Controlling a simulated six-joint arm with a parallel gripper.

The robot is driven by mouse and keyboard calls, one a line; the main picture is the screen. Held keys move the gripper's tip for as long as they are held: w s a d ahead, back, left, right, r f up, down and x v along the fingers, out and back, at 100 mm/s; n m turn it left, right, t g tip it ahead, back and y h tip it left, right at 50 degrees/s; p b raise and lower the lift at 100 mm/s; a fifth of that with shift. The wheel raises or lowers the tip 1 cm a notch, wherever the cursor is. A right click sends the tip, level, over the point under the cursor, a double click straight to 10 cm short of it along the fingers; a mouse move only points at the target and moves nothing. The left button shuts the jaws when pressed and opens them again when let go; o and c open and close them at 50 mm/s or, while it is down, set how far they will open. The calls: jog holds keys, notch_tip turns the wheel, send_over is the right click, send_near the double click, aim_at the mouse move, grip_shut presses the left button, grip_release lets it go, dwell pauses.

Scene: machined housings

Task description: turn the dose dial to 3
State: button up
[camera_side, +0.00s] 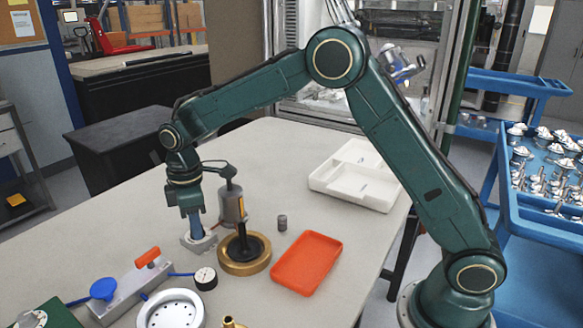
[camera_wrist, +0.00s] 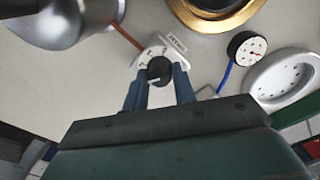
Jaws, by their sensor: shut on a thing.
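The dose dial is a black round knob (camera_wrist: 160,69) on a pale plate with small marks and a printed label, in the wrist view. My gripper (camera_wrist: 160,82) has its two blue fingers on either side of the knob, shut on it. In the side view my gripper (camera_side: 196,234) points down onto the dial's pale plate (camera_side: 200,245) on the table, and the knob is hidden by the fingers. The marks are too small to read, so I cannot tell which number the knob points to.
Close right of the dial stand a grey cylindrical unit (camera_side: 232,208) and a brass ring with a black centre (camera_side: 262,264). A round gauge (camera_side: 205,278), a perforated white dish (camera_side: 170,312) and an orange-handled block (camera_side: 148,257) lie in front. An orange tray (camera_side: 307,262) lies farther right.

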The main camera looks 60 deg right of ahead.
jog(key=shift+n, duration=1.6)
jog(key=o, duration=1)
jog(key=shift+r, duration=0.1)
notch_tip(320, 180, up, 14)
jog(key=shift+f, duration=0.15)
